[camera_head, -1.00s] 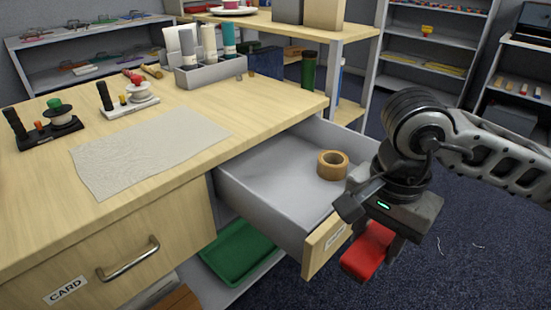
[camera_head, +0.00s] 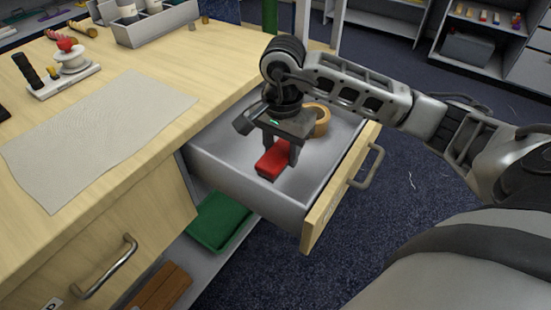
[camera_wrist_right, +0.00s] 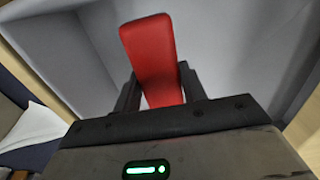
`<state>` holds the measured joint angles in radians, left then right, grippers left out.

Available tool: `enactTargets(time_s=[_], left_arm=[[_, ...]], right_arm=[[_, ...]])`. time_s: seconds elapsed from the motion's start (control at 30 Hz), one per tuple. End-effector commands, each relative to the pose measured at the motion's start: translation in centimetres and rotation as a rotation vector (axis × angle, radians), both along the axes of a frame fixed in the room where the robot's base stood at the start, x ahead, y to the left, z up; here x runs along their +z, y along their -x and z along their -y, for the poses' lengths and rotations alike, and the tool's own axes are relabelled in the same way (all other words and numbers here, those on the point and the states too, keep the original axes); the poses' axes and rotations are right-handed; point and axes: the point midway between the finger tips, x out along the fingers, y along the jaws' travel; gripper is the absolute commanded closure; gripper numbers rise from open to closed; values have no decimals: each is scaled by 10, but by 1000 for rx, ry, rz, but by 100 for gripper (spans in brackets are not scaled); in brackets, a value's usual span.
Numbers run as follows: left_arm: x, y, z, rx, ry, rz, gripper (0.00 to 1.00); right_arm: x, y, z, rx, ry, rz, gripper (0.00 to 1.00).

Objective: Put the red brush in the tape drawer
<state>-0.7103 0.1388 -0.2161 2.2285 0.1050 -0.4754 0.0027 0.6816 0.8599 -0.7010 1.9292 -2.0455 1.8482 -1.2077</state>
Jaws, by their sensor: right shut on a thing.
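The red brush (camera_head: 272,160) is in my right gripper (camera_head: 280,150), over the inside of the open tape drawer (camera_head: 230,168). The gripper is shut on it, and in the right wrist view the red brush (camera_wrist_right: 152,55) sticks out between the two fingers (camera_wrist_right: 158,90). I cannot tell whether the brush touches the drawer floor. The tape drawer holds a tan tape roll (camera_head: 319,120), partly hidden behind my right gripper. The drawer's front panel (camera_head: 345,180) has a metal handle (camera_head: 370,166). My left gripper is not in view.
The wooden table (camera_head: 150,70) with a grey cloth (camera_head: 95,130) lies to the left. A closed drawer with a handle (camera_head: 108,268) is at lower left. A green tray (camera_head: 220,220) sits on a shelf below. Dark carpet is clear to the right.

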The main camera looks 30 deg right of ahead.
Motion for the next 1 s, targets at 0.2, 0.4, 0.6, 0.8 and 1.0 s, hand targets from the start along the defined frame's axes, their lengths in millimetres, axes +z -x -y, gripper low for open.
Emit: enactTargets(time_s=[0.2,0.4,0.6,0.8,1.0], left_arm=[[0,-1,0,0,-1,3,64],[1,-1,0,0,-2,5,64],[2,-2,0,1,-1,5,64],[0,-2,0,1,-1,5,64],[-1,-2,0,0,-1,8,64]], right_arm=[[-17,-14,-1,-1,-1,0,83],[-38,-17,-1,0,-1,-5,83],[-53,-18,-1,0,0,1,83],[-54,-18,-1,1,1,1,83],[-55,-18,-1,1,0,1,37]])
